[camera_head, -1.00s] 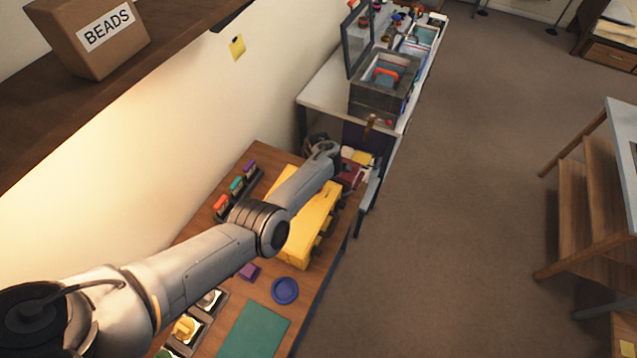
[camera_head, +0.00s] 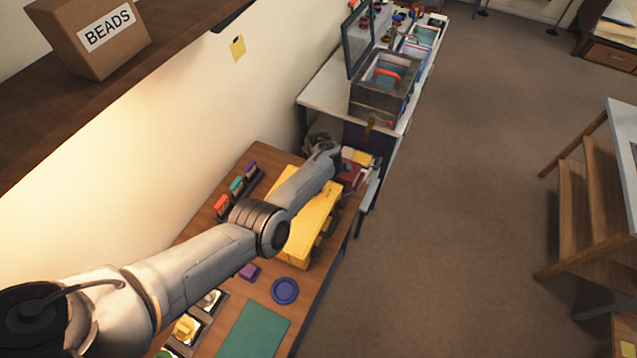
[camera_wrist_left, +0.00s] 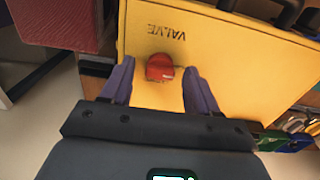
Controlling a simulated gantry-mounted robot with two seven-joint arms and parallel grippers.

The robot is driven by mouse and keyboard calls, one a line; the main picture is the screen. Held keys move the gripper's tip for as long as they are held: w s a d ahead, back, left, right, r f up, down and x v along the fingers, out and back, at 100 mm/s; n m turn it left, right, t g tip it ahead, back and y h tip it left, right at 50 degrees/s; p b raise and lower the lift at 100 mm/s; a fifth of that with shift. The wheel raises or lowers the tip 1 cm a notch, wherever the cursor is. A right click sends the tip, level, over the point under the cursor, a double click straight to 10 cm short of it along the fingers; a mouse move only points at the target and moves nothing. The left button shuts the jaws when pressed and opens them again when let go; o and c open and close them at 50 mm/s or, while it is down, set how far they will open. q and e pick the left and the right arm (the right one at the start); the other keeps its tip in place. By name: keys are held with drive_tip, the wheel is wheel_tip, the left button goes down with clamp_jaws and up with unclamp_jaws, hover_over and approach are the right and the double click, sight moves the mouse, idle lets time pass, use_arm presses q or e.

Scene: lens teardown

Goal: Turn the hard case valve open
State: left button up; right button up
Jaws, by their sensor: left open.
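The yellow hard case (camera_head: 311,222) lies on the wooden workbench in the head view, partly hidden by my left arm. In the left wrist view one face of the case (camera_wrist_left: 225,50) carries the printed word VALVE. The red valve knob (camera_wrist_left: 159,67) sits on that face next to the word. My left gripper (camera_wrist_left: 158,75) is open, with its two purple-grey fingers on either side of the knob and gaps between. I cannot tell how deep the fingertips reach around it. In the head view the left gripper is at the far end of the case, largely hidden by the arm.
A dark red box (camera_wrist_left: 62,22) stands close to the gripper in the left wrist view. On the workbench are a blue round dish (camera_head: 285,291), a green mat (camera_head: 252,330) and a rack of coloured pieces (camera_head: 237,186). A white table (camera_head: 325,88) stands beyond.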

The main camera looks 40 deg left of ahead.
use_arm(q)
wheel_tip(320, 180, up, 11)
drive_tip(key=p, duration=0.3)
drive_tip(key=shift+f, duration=0.15)
drive_tip(key=shift+f, duration=0.1)
idle(0.4)
